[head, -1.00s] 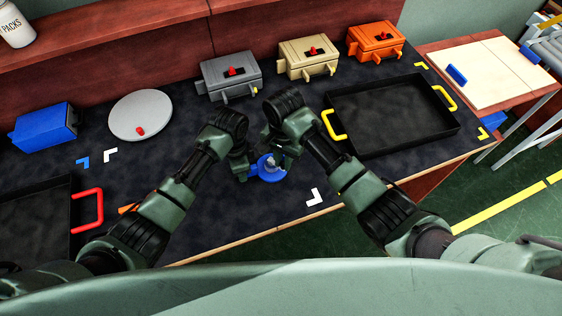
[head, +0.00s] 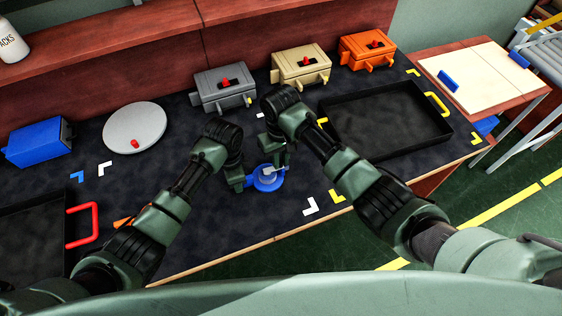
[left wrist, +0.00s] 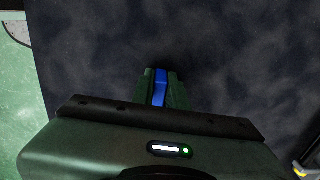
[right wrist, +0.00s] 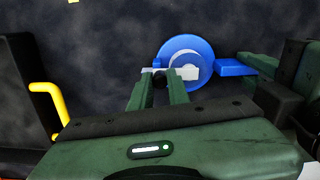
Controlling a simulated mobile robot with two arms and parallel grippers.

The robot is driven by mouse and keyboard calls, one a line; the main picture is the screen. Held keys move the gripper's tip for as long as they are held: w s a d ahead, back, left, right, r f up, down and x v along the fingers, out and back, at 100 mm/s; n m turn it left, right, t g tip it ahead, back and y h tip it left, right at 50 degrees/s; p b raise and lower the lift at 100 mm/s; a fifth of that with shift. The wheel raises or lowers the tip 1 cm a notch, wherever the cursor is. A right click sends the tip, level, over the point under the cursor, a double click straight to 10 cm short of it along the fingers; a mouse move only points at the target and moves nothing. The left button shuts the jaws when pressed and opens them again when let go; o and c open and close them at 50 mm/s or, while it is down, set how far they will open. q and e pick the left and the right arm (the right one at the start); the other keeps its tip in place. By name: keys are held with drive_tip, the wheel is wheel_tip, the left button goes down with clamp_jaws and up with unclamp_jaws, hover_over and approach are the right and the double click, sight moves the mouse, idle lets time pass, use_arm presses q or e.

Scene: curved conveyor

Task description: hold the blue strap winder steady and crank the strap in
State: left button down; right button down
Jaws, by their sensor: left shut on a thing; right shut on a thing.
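The blue strap winder (head: 266,180) lies on the dark mat between my two grippers. It is a round blue disc with a grey crank and a flat blue handle, seen clearly in the right wrist view (right wrist: 205,50). My left gripper (head: 246,184) is shut on the winder's blue handle, which shows between the fingers in the left wrist view (left wrist: 160,88). My right gripper (head: 280,164) is shut on the winder's crank (right wrist: 183,73), above the disc; its fingertips (right wrist: 160,78) hide the held knob. I cannot make out the strap.
A black tray with yellow handles (head: 437,138) stands to the right, and one with a red handle (head: 95,228) to the left. Grey (head: 222,92), tan (head: 303,70) and orange (head: 368,52) boxes line the back. A grey disc (head: 134,118) and blue box (head: 38,140) sit back left.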

drive_tip(key=n, duration=0.1)
drive_tip(key=w+n, duration=0.1)
drive_tip(key=n, duration=0.1)
drive_tip(key=shift+w+a+n, duration=0.2)
drive_tip(key=shift+a+n, duration=0.05)
drive_tip(key=shift+n, duration=0.15)
drive_tip(key=n, duration=0.1)
drive_tip(key=w+a+n, duration=0.1)
drive_tip(key=n, duration=0.1)
drive_tip(key=shift+r+n, duration=0.1)
drive_tip(key=shift+n, duration=0.2)
drive_tip(key=n, duration=0.2)
drive_tip(key=a+n, duration=0.1)
drive_tip(key=shift+w+a+n, duration=0.1)
drive_tip(key=shift+w+n, duration=0.15)
drive_tip(key=shift+n, duration=0.05)
drive_tip(key=shift+w+a+n, duration=0.1)
drive_tip(key=shift+a+n, duration=0.3)
drive_tip(key=shift+n, duration=0.65)
drive_tip(key=shift+a+n, duration=0.4)
drive_tip(key=shift+n, duration=0.65)
drive_tip(key=c, duration=1.3)
unclamp_jaws()
drive_tip(key=shift+c, duration=0.2)
